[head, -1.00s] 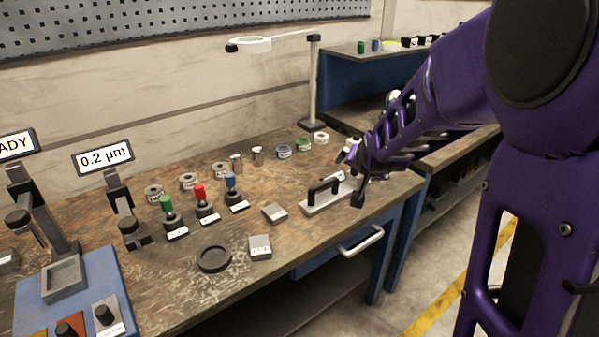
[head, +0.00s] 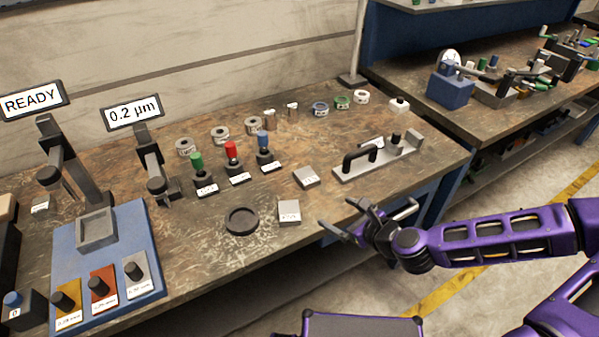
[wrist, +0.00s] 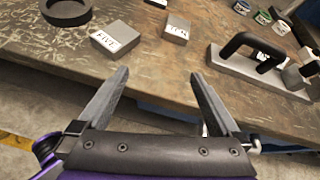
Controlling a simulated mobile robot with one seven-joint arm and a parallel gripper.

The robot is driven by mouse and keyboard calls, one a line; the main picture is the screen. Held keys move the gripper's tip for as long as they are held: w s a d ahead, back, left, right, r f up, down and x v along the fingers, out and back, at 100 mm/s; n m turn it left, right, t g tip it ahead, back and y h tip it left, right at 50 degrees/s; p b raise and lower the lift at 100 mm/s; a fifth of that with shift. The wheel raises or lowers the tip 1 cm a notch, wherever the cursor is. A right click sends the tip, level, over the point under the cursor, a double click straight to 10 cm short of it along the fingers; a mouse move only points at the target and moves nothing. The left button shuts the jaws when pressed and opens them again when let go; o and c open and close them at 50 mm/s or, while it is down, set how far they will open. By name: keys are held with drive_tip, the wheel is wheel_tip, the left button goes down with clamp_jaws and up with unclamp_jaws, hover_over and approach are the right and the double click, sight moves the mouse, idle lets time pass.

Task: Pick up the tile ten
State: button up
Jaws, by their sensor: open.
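The tile ten (wrist: 177,28) is a small grey block with a white label, lying flat on the worn brown bench top near the top centre of the wrist view. In the head view the tile ten (head: 306,177) lies between the colored-knob stands and the black-handled plate. A similar tile labelled FIVE (wrist: 116,36) lies to its left in the wrist view; it also shows in the head view (head: 288,212). My gripper (wrist: 160,75) is open and empty at the bench's front edge, apart from both tiles. It also shows in the head view (head: 368,213).
A grey plate with a black handle (head: 362,158) stands right of the tile ten. A black round dish (head: 242,221) lies left of tile FIVE. Stands with green, red and blue knobs (head: 231,160) are behind. A bench drawer handle is partly hidden near my gripper.

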drive_tip(key=w+r+m+b, duration=0.1)
drive_tip(key=b, duration=0.1)
drive_tip(key=w+m+t+b, duration=0.1)
drive_tip(key=m+b, duration=0.1)
drive_tip(key=shift+w+r+t, duration=0.3)
drive_tip(key=shift+r, duration=0.1)
drive_tip(key=w+a+b, duration=0.1)
drive_tip(key=b, duration=0.3)
drive_tip(key=shift+f, duration=0.3)
drive_tip(key=b, duration=0.1)
approach(308, 177)
drive_tip(key=x, duration=0.3)
drive_tip(key=shift+a+f, duration=0.15)
drive_tip(key=shift+a, duration=0.2)
drive_tip(key=shift+d+b+x, duration=0.2)
drive_tip(key=shift+b+x, duration=0.4)
drive_tip(key=shift+x, duration=2.35)
drive_tip(key=shift+w, duration=0.15)
clamp_jaws()
